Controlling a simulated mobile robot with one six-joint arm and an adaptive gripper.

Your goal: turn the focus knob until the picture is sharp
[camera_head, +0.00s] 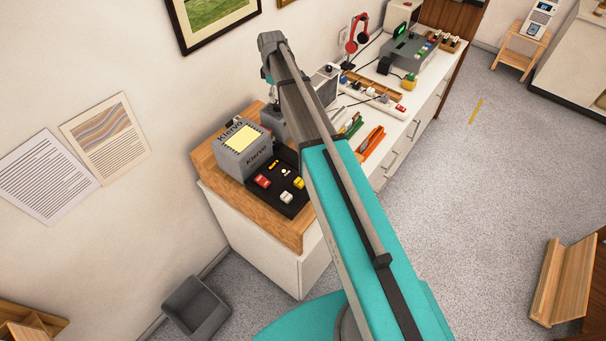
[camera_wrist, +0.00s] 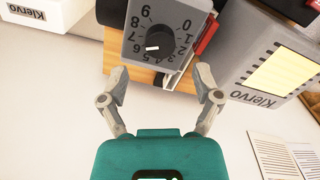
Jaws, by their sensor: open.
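A black round knob (camera_wrist: 154,44) with a white pointer mark sits on a grey box (camera_wrist: 190,20) with a ring of digits around it, in the wrist view. The pointer is toward the lower left of the knob, near the digit 6 or 5. My gripper (camera_wrist: 160,74) is open, its two fingers spread on either side below the knob and apart from it. In the head view my arm's end hangs over the back of the bench, and its fingers are hard to make out. I see no picture that I can tell is the one being focused.
A grey Klervo box with a pale yellow panel (camera_head: 243,139) stands on the wooden-topped bench, beside a black board (camera_head: 287,200) of coloured parts. It shows at right in the wrist view (camera_wrist: 285,72). Several tools and devices fill the white counter behind.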

